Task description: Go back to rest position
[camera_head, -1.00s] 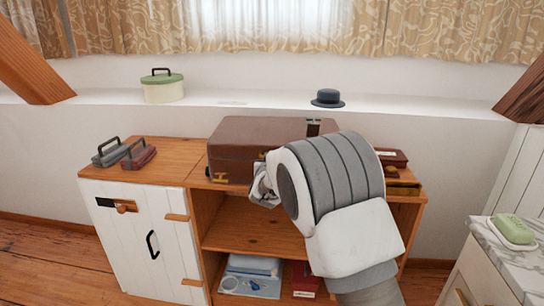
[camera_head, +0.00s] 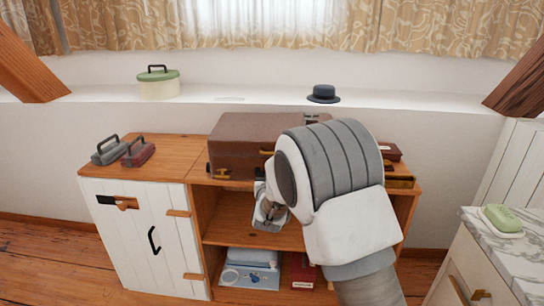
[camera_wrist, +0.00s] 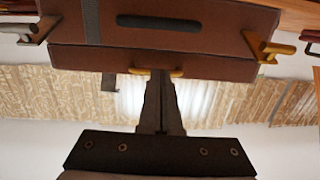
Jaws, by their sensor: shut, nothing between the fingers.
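My gripper (camera_wrist: 160,75) is shut and empty in the wrist view, its two fingers together. Its fingertips appear at the lower edge of a brown suitcase (camera_wrist: 210,22), near a small brass piece; I cannot tell whether they touch. In the head view my gripper (camera_head: 268,222) is partly hidden by my wrist, in front of the cabinet just below the suitcase (camera_head: 235,150). The suitcase lies closed on the wooden cabinet top (camera_head: 165,155). My arm hides its right part.
The open shelf (camera_head: 235,235) lies behind my gripper, with blue items (camera_head: 250,278) and a red box (camera_head: 303,270) below. Two flat irons (camera_head: 138,152) stand at left. A marble-topped cabinet (camera_head: 500,250) with green soap (camera_head: 502,218) is at right.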

